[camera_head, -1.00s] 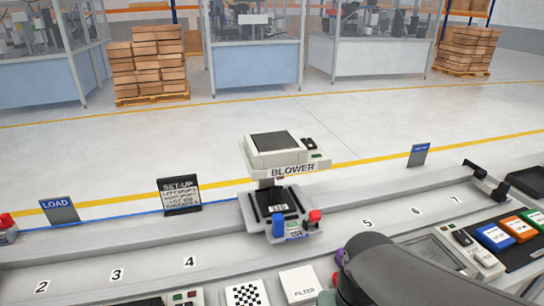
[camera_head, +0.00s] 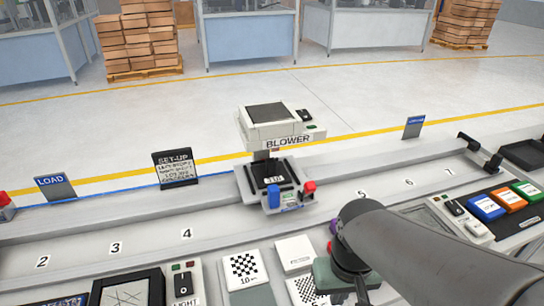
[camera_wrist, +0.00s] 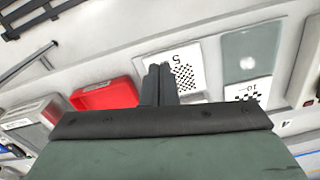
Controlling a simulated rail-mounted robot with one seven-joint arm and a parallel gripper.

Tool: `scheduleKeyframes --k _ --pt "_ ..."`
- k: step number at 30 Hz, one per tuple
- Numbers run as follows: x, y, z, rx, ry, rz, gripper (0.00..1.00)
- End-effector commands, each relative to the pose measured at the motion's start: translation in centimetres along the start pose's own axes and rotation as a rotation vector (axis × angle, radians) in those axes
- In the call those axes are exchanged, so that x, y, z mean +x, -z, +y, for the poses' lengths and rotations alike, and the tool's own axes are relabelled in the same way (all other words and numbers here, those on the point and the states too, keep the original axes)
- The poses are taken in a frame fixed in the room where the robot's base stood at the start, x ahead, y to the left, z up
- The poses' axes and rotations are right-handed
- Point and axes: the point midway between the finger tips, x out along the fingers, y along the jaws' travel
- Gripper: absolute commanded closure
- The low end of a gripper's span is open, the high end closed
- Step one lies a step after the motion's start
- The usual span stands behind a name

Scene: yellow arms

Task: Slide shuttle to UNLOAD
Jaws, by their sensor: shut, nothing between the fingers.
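The shuttle (camera_head: 283,197), a grey carriage with a blue knob and a red knob, sits on the long rail under the white BLOWER unit (camera_head: 275,130), between marks 4 and 5. A small blue sign (camera_head: 413,127) stands behind the rail at right; its lettering is too small to read. The LOAD sign (camera_head: 55,187) stands at left. My gripper (camera_head: 362,292) is low over the near-side cards, right of and nearer than the shuttle, apart from it. In the wrist view its fingers (camera_wrist: 159,82) are together and empty. The shuttle is not clearly visible there.
Checkered cards (camera_head: 243,266) and a white block (camera_head: 294,254) lie on the near ledge. A LIGHT switch box (camera_head: 184,284) stands left of them. A red tray (camera_wrist: 105,95) shows in the wrist view. A dark end stop (camera_head: 480,152) stands at the rail's right.

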Motion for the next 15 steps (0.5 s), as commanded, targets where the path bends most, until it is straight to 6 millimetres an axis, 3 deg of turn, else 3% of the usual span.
scheduleKeyframes --k 8,11,13,15 --pt "0.0 0.0 0.0 0.000 0.000 0.000 1.00" --pt "-0.3 0.5 -0.1 -0.003 -0.002 0.000 0.72" --pt "-1.4 1.9 -0.2 -0.014 -0.008 -0.002 0.53" --pt "-3.1 4.7 -0.7 -0.034 -0.019 -0.005 0.51"
